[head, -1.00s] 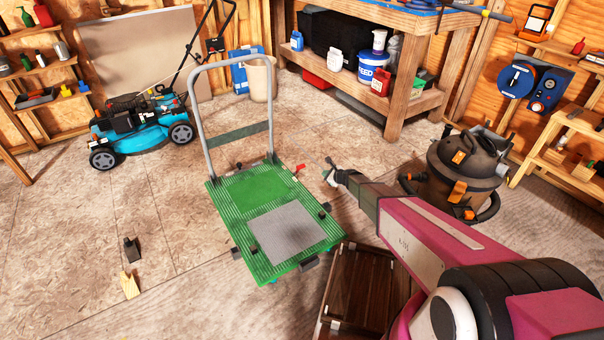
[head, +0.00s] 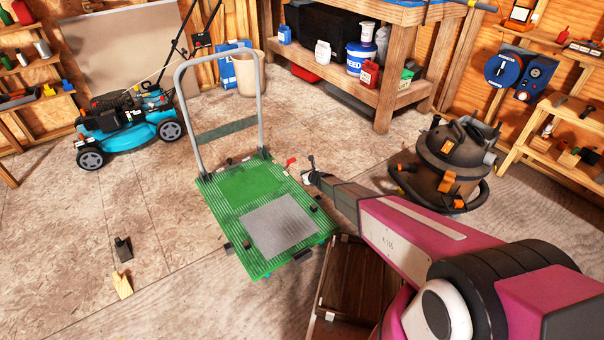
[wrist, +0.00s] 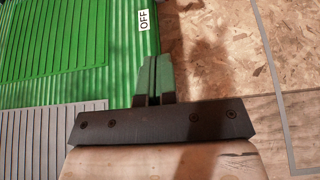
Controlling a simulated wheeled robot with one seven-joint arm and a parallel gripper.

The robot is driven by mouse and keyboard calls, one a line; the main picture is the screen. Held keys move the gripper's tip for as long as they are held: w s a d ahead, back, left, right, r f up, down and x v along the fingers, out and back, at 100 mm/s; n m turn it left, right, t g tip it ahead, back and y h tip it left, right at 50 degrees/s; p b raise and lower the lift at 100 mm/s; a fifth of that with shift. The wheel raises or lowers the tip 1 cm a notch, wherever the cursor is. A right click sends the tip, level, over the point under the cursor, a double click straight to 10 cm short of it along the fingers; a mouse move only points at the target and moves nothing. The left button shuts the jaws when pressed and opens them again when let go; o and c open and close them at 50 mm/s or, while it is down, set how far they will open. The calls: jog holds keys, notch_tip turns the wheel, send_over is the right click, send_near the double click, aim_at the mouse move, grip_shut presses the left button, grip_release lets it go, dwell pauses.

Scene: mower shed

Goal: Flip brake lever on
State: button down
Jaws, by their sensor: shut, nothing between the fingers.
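A green platform trolley (head: 215,193) with a grey upright handle stands on the floor in the head view. Its small red brake lever (head: 291,161) sticks up at the deck's right edge, near the handle end. My gripper (head: 309,168) is just right of the lever, apart from it in the picture. In the wrist view, the shut, empty fingers (wrist: 155,80) lie over the right edge of the green deck (wrist: 70,45). A white OFF label (wrist: 144,20) shows ahead of them on the deck edge. The lever itself is not seen in the wrist view.
A wooden crate (head: 345,290) stands below my arm, close to the trolley's near right corner. A shop vacuum (head: 452,165) is right of my gripper. A blue mower (head: 125,125) stands at the left. The floor left of the trolley is mostly clear.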

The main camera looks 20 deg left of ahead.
jog(key=w+r+x, duration=0.1)
jog(key=r+x, duration=0.1)
jog(key=x, duration=0.9)
jog(key=shift+a+r, duration=0.15)
jog(key=shift+a, duration=0.4)
jog(key=shift+w+a+r, duration=0.1)
jog(key=shift+w, duration=0.05)
